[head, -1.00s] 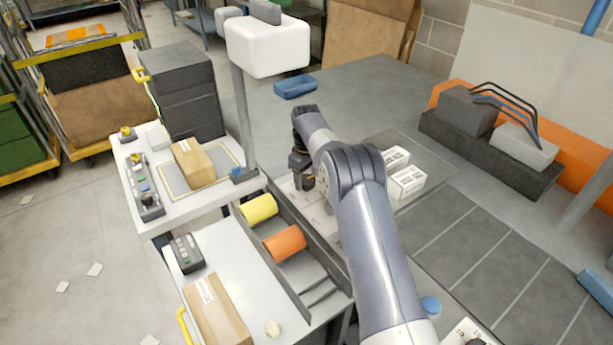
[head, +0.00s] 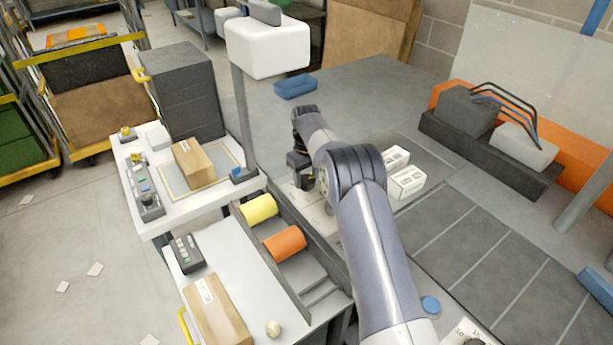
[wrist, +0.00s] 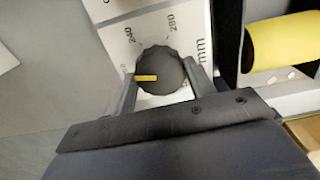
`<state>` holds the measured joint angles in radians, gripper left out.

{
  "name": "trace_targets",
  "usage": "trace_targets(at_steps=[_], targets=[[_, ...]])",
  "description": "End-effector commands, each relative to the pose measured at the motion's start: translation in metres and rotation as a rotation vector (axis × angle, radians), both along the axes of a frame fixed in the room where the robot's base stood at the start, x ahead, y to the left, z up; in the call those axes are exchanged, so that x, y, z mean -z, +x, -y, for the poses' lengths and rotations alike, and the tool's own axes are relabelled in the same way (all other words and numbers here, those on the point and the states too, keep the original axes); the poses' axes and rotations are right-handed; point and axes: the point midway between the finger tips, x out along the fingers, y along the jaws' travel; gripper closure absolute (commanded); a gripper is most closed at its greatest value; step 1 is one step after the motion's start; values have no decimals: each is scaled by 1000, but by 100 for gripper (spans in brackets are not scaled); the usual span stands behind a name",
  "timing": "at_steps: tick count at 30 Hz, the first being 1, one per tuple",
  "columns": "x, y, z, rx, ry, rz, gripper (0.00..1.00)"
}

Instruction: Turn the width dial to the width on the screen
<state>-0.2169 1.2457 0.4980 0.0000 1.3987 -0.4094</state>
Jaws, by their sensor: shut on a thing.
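The width dial (wrist: 165,62) is a black knob with a scalloped rim and a yellow pointer mark (wrist: 147,77). It sits on a white scale plate (wrist: 116,11) printed with 240, 280 and mm. The yellow mark points left in the wrist view, below the 240 label. My gripper (wrist: 161,73) is shut on the dial, one finger on each side. In the head view my gripper (head: 300,165) is low over the bench, and my arm hides the dial there. No width reading from a screen can be made out.
A yellow roll (head: 259,208) and an orange roll (head: 285,243) lie beside my gripper; the yellow one is close in the wrist view (wrist: 285,42). White cartons (head: 406,181) stand right of my arm. A white box on a post (head: 267,48) rises behind.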

Motion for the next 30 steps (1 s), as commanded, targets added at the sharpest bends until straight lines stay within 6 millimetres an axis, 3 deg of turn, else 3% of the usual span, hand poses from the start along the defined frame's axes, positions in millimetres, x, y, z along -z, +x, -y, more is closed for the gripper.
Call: trace_targets(at_steps=[18,30], targets=[[-1,0,0,561,1,2,71],[-1,1,0,775,1,3,71]])
